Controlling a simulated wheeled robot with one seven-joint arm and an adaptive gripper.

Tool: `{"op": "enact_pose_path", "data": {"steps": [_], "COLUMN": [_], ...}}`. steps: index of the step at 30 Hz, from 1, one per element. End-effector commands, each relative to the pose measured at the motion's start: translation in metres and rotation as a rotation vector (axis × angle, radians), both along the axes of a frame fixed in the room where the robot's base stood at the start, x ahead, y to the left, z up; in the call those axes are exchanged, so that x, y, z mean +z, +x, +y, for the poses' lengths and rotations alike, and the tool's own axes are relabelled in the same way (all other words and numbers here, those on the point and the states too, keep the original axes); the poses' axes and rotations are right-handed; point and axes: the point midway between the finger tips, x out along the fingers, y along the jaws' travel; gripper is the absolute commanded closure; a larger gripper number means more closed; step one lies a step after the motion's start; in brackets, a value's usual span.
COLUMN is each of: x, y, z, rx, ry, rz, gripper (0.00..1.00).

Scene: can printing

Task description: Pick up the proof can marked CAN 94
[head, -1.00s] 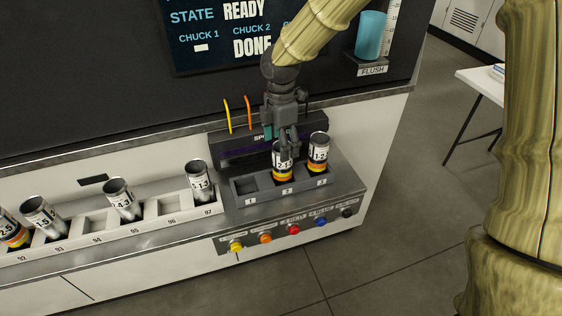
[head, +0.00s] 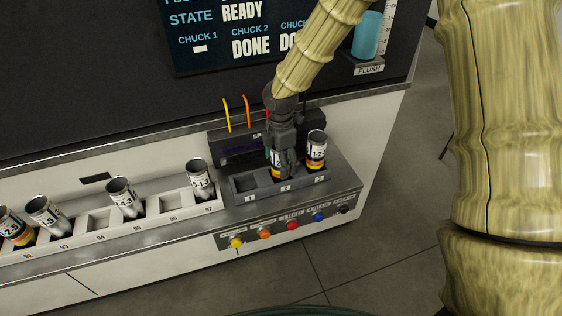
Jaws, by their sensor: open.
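No marking CAN 94 can be read on any can. A can with a white label and coloured bands (head: 276,162) stands in station 2 of the grey three-place holder (head: 251,197). My gripper (head: 286,172) is open, pointing down at this can and hiding much of it. I cannot tell whether the fingers touch it. A similar banded can (head: 316,152) stands in station 3, just right of the gripper. Station 1 is empty. In the white rack (head: 187,213), places 94 and 96 are empty.
Tilted cans stand at rack places 92 (head: 14,228), 93 (head: 47,216), 95 (head: 125,198) and 97 (head: 199,179). Coloured buttons (head: 292,225) line the front below the holder. The screen (head: 235,35) reads READY, with CHUCK 2 DONE.

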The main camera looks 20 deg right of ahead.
Motion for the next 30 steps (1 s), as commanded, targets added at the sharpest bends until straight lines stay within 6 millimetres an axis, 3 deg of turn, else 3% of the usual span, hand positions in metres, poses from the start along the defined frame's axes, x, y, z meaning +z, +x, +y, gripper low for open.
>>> {"op": "enact_pose_path", "data": {"steps": [8, 12, 14, 30], "x": [-0.0017, -0.0016, -0.0016, -0.0006], "y": [0.0004, 0.0004, 0.0004, 0.0005], "z": [0.0001, 0.0002, 0.0002, 0.0002], "rx": [0.000, 0.000, 0.000, 0.000], "ry": [0.000, 0.000, 0.000, 0.000], "rz": [-0.001, -0.001, -0.001, -0.001], "gripper": [0.24, 0.45, 0.48, 0.52]}}
